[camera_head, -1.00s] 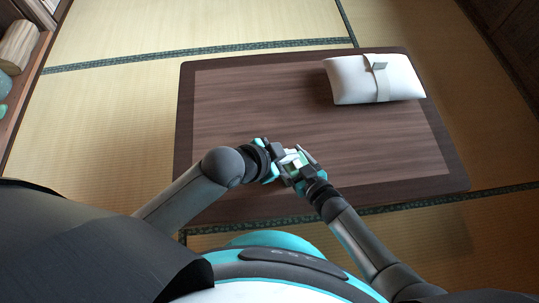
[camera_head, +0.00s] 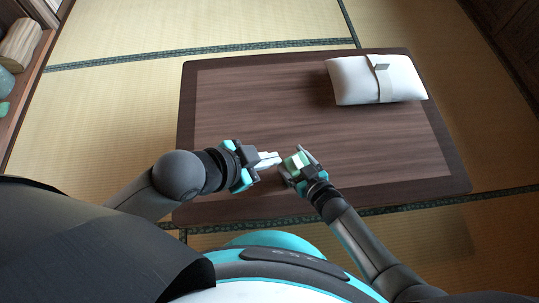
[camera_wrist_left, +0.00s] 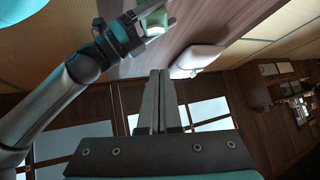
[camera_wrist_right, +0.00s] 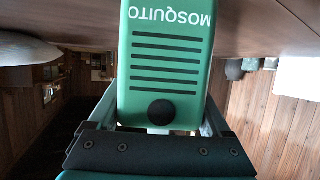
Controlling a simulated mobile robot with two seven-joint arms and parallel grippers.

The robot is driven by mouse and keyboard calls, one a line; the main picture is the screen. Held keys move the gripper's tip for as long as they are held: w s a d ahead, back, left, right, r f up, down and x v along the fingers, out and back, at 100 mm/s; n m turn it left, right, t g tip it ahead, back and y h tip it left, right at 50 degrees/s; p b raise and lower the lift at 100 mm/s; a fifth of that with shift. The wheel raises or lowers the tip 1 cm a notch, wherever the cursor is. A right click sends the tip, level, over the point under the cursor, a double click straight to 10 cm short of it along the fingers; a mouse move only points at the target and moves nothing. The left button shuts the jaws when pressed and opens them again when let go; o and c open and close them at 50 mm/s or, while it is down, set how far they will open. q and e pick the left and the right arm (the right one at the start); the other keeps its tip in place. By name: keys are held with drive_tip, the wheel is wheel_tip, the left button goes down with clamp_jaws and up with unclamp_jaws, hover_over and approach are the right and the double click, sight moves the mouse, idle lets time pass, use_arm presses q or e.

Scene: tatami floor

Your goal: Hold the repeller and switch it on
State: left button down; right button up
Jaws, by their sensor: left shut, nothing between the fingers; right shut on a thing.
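The repeller is a green box marked "MOSQUITO" with dark slots and a round black button, seen close up in the right wrist view (camera_wrist_right: 165,60). In the head view the repeller (camera_head: 296,160) is small, above the low table. My right gripper (camera_head: 297,165) is shut on it. My left gripper (camera_head: 268,160) is shut and empty, a short gap to the left of the repeller. In the left wrist view the left fingers (camera_wrist_left: 160,75) lie together, and the repeller (camera_wrist_left: 155,20) shows at the top in my right gripper. Whether the button is pressed in cannot be told.
A low dark wooden table (camera_head: 250,105) lies below both grippers. A white pillow-like bundle with a band (camera_head: 350,85) lies at its back right. The rest of the tabletop is clear. A shelf (camera_head: 30,75) stands at the far left on the tatami floor.

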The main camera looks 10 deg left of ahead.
use_arm(q)
drive_tip(key=shift+w+a+r, duration=0.1)
drive_tip(key=shift+w+a, duration=0.3)
drive_tip(key=shift+a, duration=0.05)
hover_over(298, 162)
drive_tip(key=a, duration=0.2)
drive_tip(key=f, duration=0.4)
drive_tip(key=s+f, duration=0.1)
drive_tip(key=f, duration=0.1)
drive_tip(key=shift+a+f, duration=0.1)
drive_tip(key=shift+f, duration=0.3)
drive_tip(key=shift+w+a+f, duration=0.1)
drive_tip(key=shift+w+f, duration=0.1)
drive_tip(key=shift+f, duration=0.95)
drive_tip(key=shift+w+a+f, duration=0.1)
drive_tip(key=shift+f, duration=0.8)
